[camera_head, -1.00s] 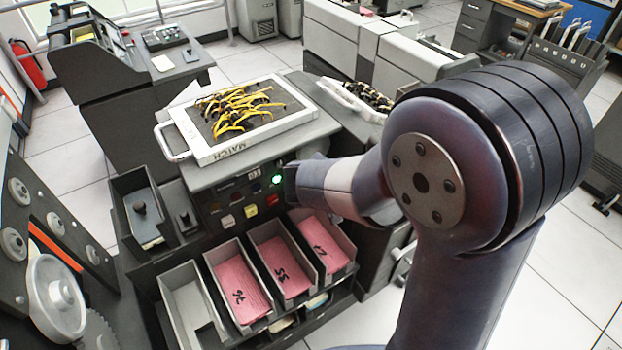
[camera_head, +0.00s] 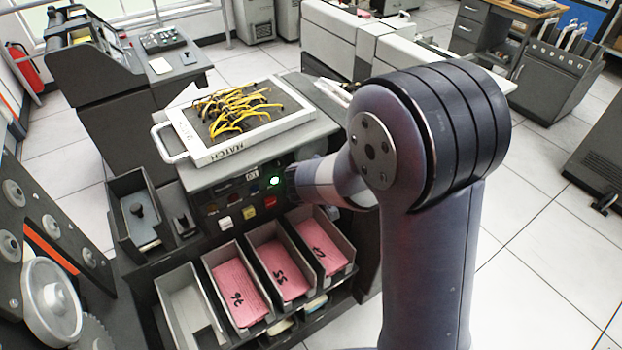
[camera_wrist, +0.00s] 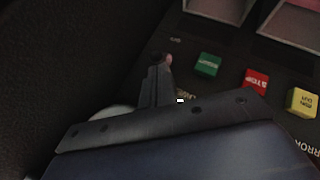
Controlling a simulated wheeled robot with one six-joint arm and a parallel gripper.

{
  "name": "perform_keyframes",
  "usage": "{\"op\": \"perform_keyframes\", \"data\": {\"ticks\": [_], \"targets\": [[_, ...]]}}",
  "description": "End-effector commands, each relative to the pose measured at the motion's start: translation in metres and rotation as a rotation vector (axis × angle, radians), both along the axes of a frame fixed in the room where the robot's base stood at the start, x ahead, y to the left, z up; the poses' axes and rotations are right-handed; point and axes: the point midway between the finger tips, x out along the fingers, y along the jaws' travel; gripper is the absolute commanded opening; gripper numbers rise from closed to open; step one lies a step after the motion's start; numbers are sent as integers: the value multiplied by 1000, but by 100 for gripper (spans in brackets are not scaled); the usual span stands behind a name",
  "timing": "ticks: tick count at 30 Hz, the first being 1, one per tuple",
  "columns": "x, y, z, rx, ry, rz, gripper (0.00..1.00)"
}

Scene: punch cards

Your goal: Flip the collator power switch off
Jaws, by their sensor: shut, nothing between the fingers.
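The collator (camera_head: 205,178) stands in the middle of the head view, with its dark control panel (camera_head: 237,197) on the front. A green light (camera_head: 275,181) glows on the panel. My gripper (camera_wrist: 161,60) is shut and empty, with its tips at the panel, beside the green button (camera_wrist: 207,65) in the wrist view. A small pinkish piece shows at the tips; I cannot tell whether it is the switch lever or whether they touch. A small unreadable label (camera_wrist: 175,40) lies near it. In the head view my arm hides the fingertips and that end of the panel.
A red stop button (camera_wrist: 255,79) and a yellow button (camera_wrist: 302,102) sit beside the green one. Pink card stacks (camera_head: 237,290) fill bins below the panel. A white tray (camera_head: 205,155) of yellow wires lies on top. Floor (camera_head: 545,235) at right is clear.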

Motion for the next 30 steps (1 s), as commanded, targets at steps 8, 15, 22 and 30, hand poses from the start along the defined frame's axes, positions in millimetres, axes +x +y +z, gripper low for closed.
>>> {"op": "perform_keyframes", "data": {"ticks": [8,15,22,30], "targets": [[-1,-1,-5,21,-30,0,0],[-2,-1,-4,29,-43,0,0],[-3,-2,-6,39,-58,0,0],[-4,-3,-7,53,-78,0,0]]}}
